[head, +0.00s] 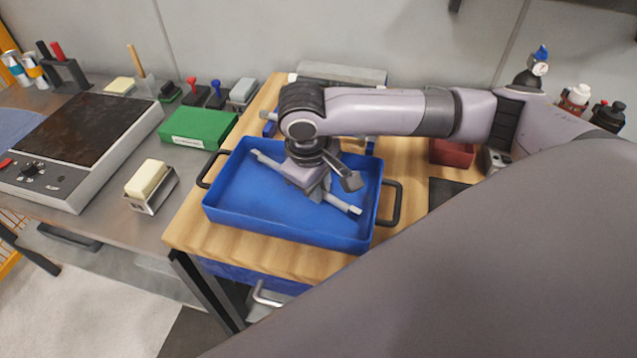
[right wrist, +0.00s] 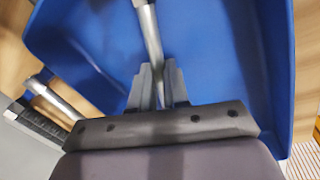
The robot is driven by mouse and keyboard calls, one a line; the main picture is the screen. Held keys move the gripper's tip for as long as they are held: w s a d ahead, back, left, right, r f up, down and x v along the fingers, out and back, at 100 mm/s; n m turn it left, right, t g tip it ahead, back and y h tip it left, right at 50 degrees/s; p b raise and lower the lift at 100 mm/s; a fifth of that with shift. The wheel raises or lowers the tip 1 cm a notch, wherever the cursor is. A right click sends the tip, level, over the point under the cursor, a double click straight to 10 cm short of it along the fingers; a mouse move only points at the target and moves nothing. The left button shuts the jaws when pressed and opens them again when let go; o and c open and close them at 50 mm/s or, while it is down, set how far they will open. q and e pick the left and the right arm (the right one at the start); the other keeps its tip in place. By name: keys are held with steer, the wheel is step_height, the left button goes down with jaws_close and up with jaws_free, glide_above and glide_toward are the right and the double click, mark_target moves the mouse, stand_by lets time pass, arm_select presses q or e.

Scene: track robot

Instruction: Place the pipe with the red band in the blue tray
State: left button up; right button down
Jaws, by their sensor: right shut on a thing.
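The blue tray (head: 285,215) sits on a wooden worktop, with a dark handle at each side; it also fills much of the right wrist view (right wrist: 215,40). My right gripper (head: 322,188) is over the tray and shut on a grey pipe (head: 343,204). The pipe lies slantwise within the tray's outline; I cannot tell whether it touches the floor. In the right wrist view, the pipe (right wrist: 151,35) runs between the fingers (right wrist: 159,88). No red band shows on it; its middle is hidden by the gripper. My left gripper is not in view.
A green box (head: 198,128), a sponge in a holder (head: 150,182) and a hotplate-like device (head: 80,140) stand left of the tray. A red bin (head: 452,153) is to the right. Another metal pipe (right wrist: 58,102) lies outside the tray.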

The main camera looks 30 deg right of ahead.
steer(key=shift+s+a+f, duration=0.1)
steer(key=shift+s+f, duration=0.2)
steer(key=shift+f, duration=0.4)
steer(key=c, duration=1.4)
jaws_free()
steer(key=shift+w+r+b, duration=0.2)
steer(key=shift+r+b, duration=0.2)
steer(key=shift+b, duration=0.1)
step_height(320, 180, up, 12)
steer(key=a+p, duration=0.2)
steer(key=shift+s+r, duration=0.2)
steer(key=shift+s, duration=0.1)
